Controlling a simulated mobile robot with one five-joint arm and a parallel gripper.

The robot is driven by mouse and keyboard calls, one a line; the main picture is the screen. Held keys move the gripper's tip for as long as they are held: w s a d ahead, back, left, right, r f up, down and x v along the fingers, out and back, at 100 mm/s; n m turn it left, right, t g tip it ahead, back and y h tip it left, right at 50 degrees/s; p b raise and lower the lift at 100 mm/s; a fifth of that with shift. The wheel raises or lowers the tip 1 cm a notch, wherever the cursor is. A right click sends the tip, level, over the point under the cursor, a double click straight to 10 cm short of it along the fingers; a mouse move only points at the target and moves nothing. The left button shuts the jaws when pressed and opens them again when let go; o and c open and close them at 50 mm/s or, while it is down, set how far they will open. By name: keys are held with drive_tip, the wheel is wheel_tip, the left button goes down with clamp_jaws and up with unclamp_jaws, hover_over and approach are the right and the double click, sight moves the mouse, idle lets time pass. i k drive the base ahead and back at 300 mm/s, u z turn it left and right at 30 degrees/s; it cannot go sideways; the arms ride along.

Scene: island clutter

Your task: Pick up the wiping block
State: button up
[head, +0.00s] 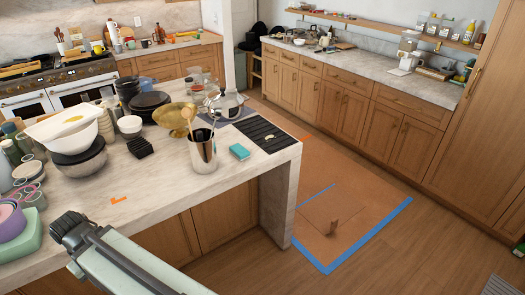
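A small teal block (239,152) lies on the marble island top (170,192), and it looks like the wiping block. It is beside a steel utensil pot (203,157) on its left and a black ribbed mat (262,133) on its right, with bare marble in front of it. Part of my arm, pale green with a dark end, shows at the lower left, well apart from the block. I see no gripper fingers, so my gripper is not in view. Nothing is seen touching the block.
A brass bowl (174,118), kettle (226,104), small black stack (140,147) and white bowls (67,124) crowd the island's back and left. Its front strip is mostly clear.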

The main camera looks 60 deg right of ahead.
sight(241, 153)
drive_tip(key=u, duration=0.6)
drive_tip(key=k, duration=1.1)
drive_tip(key=z, duration=0.95)
drive_tip(key=i, duration=0.5)
drive_tip(key=u, duration=0.05)
